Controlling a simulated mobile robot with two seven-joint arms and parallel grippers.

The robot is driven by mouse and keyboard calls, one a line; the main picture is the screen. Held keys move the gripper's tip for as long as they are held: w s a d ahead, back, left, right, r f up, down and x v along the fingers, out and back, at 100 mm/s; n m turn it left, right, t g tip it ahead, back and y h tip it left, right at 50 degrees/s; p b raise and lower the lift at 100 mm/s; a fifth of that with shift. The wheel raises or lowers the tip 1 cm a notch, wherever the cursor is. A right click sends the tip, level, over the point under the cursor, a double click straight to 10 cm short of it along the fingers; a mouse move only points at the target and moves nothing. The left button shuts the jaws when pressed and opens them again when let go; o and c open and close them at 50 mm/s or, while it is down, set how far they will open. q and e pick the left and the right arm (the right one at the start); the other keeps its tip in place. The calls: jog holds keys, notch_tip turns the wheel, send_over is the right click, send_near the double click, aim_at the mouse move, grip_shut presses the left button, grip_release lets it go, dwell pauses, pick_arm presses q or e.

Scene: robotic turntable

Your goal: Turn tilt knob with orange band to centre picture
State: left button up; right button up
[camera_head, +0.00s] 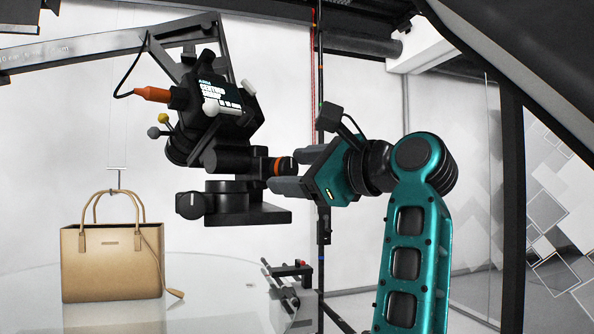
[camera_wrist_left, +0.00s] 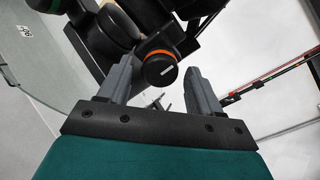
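The tilt knob (camera_head: 286,166) is black with an orange band and sticks out on the right side of the black camera head (camera_head: 235,158). In the left wrist view the knob (camera_wrist_left: 160,70) shows its round end with a white mark, and the orange band behind it. My left gripper (camera_head: 283,171) is at the knob. In the left wrist view its two grey fingers (camera_wrist_left: 160,72) stand open on either side of the knob, with a visible gap on each side. My right gripper is not in view.
A camera (camera_head: 218,100) with a lit screen and an orange plug (camera_head: 152,94) sits on the head. Another knob (camera_head: 190,205) is at lower left. A tan handbag (camera_head: 112,262) stands on the glassy round table (camera_head: 205,285). A dark vertical pole (camera_head: 319,245) stands behind my gripper.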

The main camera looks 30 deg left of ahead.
pick_arm(q)
jog(key=v, duration=1.3)
dwell(0.4)
